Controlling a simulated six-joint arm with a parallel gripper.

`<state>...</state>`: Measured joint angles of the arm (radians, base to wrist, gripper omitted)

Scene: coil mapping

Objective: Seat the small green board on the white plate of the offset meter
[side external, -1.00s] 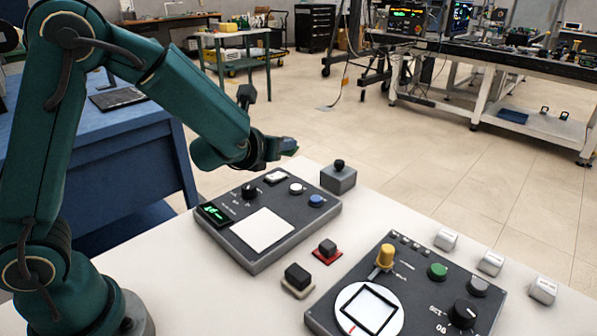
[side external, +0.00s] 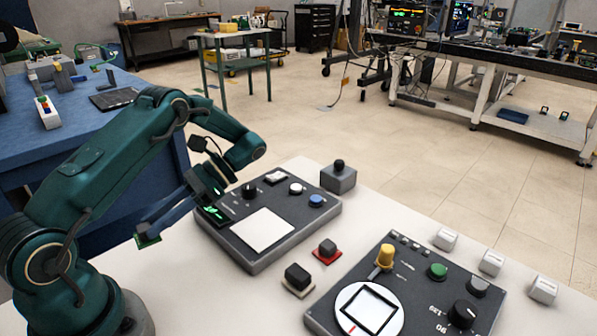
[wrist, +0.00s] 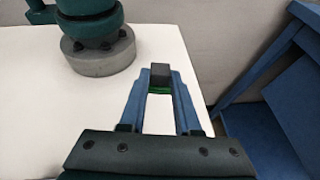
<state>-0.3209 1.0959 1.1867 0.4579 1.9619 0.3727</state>
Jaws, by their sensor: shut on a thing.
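My gripper (side external: 150,232) is shut on the small green board (side external: 148,240), low near the table's left edge, beside my base. The dark meter (side external: 290,242) with a green display (side external: 213,213) carries a square white plate (side external: 263,230), which is bare. The plate is to the right of my gripper and well apart from it. I cannot tell whether the board touches the table.
A red board (side external: 327,256) and a tan board (side external: 298,288), each with a dark grip, sit right of the meter. A second panel (side external: 440,265) has a round white disc. A grey block with a knob (side external: 338,177) stands behind. A blue bench (side external: 110,130) is at left.

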